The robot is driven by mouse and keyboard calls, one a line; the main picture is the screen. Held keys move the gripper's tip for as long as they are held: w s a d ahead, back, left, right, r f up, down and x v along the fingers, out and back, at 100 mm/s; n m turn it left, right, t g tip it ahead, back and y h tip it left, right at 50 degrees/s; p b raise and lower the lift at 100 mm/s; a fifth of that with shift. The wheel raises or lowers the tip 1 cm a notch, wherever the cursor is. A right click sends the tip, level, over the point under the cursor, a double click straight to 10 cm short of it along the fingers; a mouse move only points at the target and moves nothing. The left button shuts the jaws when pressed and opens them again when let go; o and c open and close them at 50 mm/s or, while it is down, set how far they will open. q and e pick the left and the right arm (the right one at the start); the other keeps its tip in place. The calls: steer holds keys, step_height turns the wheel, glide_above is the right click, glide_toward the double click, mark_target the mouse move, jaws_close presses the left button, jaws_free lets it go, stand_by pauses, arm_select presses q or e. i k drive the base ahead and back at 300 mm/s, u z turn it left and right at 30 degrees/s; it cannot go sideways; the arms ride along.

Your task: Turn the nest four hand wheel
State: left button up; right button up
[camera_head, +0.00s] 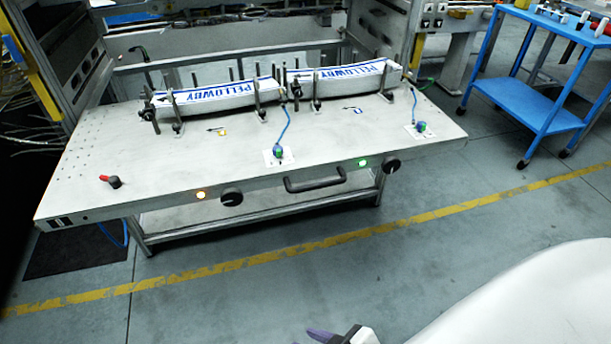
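Two black round knobs sit on the front edge of the grey bench: the left knob (231,197) beside an orange light (201,195), the right knob (391,165) beside a green light (363,162). Two nests hold long white label stacks with blue "PELLOWBY" print, the left stack (215,96) and the right stack (345,78). Dark knobs also show at the stacks' left ends. I cannot read which nest is four. Part of my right gripper (343,336) shows at the bottom edge, far from the bench; its fingers are cut off. My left gripper is out of view.
The bench top (150,160) has a red-and-black handle (111,181) at its left. A black pull handle (315,181) sticks out in front. A blue cart (530,100) stands at the right. The floor before the bench is clear, with a yellow line (300,248).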

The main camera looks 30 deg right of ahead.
mark_target(230, 197)
steer(key=k, duration=0.5)
steer(key=u, duration=1.6)
steer(key=i, duration=1.05)
steer(key=z, duration=2.2)
